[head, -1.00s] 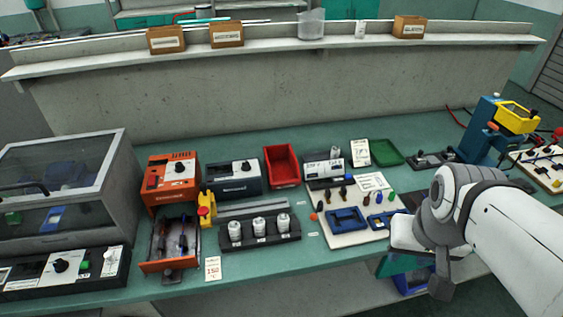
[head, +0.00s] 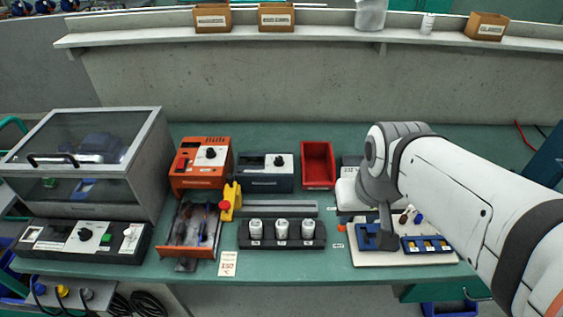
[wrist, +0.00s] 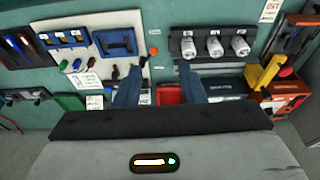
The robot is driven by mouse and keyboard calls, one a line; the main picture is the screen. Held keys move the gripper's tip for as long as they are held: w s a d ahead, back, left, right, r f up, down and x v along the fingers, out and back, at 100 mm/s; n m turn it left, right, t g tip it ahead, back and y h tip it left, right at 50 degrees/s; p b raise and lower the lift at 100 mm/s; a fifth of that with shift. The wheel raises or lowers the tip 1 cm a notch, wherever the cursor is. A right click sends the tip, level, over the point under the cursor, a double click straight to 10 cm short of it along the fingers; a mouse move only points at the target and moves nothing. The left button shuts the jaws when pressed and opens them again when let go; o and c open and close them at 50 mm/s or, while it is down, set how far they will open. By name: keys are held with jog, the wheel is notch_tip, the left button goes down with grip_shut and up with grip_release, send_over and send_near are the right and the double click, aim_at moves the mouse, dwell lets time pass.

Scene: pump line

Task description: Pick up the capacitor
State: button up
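Three white cylinders that look like capacitors (head: 281,230) stand upright in a black rack (head: 262,244) at the middle of the bench. In the wrist view, the same cylinders (wrist: 215,47) show upper right, in the rack (wrist: 176,47). My gripper (wrist: 160,84) is open, its two blue fingers apart with nothing seen between them. It is above the bench, to the right of the rack in the head view, and not touching the cylinders. In the head view my arm hides part of the bench, and the fingertips are not clear.
A white board with blue fixtures (head: 428,244) lies right of the rack. A red bin (head: 318,165), a dark instrument (head: 264,172) and an orange unit (head: 201,163) stand behind. A yellow part with a red knob (head: 230,201) and an orange tray (head: 192,229) are left.

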jog(key=shift+o, duration=1.2)
jog(key=shift+w+f, duration=0.1)
jog(key=shift+w, duration=0.1)
jog(key=shift+o, duration=1)
jog(key=w+a, duration=0.1)
jog(key=w+a+f, duration=0.1)
jog(key=a, duration=0.1)
jog(key=shift+w+f+n+g, duration=0.1)
jog(key=shift+n+g, duration=0.2)
jog(key=n+g, duration=0.2)
send_over(282, 221)
jog(key=f, duration=1.1)
jog(key=shift+s+d+f+b, duration=0.2)
jog(key=shift+s+d+b, duration=0.05)
jog(key=shift+d+b, duration=0.1)
jog(key=f, duration=0.3)
jog(key=shift+a+f, duration=0.2)
jog(key=shift+a, duration=0.05)
jog(key=shift+w+a+f, duration=0.1)
jog(key=shift+f, duration=1.15)
jog(key=shift+w+f, duration=0.1)
jog(key=shift+f, duration=1.15)
